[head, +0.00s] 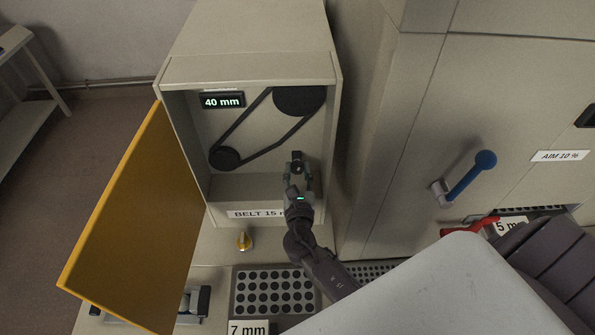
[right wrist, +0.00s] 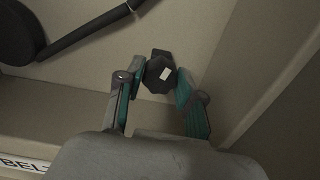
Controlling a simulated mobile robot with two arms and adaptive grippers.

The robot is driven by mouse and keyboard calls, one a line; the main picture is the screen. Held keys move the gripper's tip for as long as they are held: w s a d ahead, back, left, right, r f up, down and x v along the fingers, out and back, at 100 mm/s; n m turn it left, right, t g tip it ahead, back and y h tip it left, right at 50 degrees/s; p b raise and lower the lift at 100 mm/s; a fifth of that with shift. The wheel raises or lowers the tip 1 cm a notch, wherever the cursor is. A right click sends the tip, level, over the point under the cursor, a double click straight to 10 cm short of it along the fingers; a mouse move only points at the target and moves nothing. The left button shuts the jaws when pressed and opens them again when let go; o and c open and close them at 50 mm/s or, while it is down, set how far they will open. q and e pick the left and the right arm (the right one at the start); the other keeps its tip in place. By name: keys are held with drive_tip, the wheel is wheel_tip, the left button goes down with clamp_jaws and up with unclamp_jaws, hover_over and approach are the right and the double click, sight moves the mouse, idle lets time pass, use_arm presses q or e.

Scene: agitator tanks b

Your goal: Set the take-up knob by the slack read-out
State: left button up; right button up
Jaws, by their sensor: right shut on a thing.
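The slack read-out (head: 222,101) shows 40 mm in lit digits inside the open cabinet. The take-up knob (right wrist: 160,73) is dark and faceted with a small white mark, low at the right in the cabinet. My right gripper (head: 298,166) reaches in from the front. In the right wrist view its two teal-lined fingers lie on either side of the knob, shut on it. In the head view the gripper hides most of the knob. The label below the opening (head: 250,214) reads "BELT 15" and its end is hidden by my arm. My left gripper is not in view.
A black belt (head: 243,128) runs over two pulleys behind the gripper. A yellow door (head: 140,220) stands open at the left. The cabinet's right wall is close to my gripper. A blue-ended lever (head: 470,176) and a perforated plate (head: 262,275) are nearby.

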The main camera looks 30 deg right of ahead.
drive_tip(key=shift+c, duration=0.2)
drive_tip(key=shift+f+m+b, duration=0.2)
drive_tip(key=shift+m+b, duration=0.9)
drive_tip(key=shift+b, duration=0.1)
drive_tip(key=m+b, duration=0.2)
drive_tip(key=shift+m, duration=0.3)
drive_tip(key=m+b, duration=0.3)
drive_tip(key=m, duration=0.1)
drive_tip(key=shift+r+m+b, duration=0.1)
drive_tip(key=shift+m+b, duration=0.6)
drive_tip(key=shift+b, duration=0.05)
drive_tip(key=o, duration=1.2)
drive_tip(key=shift+c, duration=0.2)
drive_tip(key=shift+r, duration=0.1)
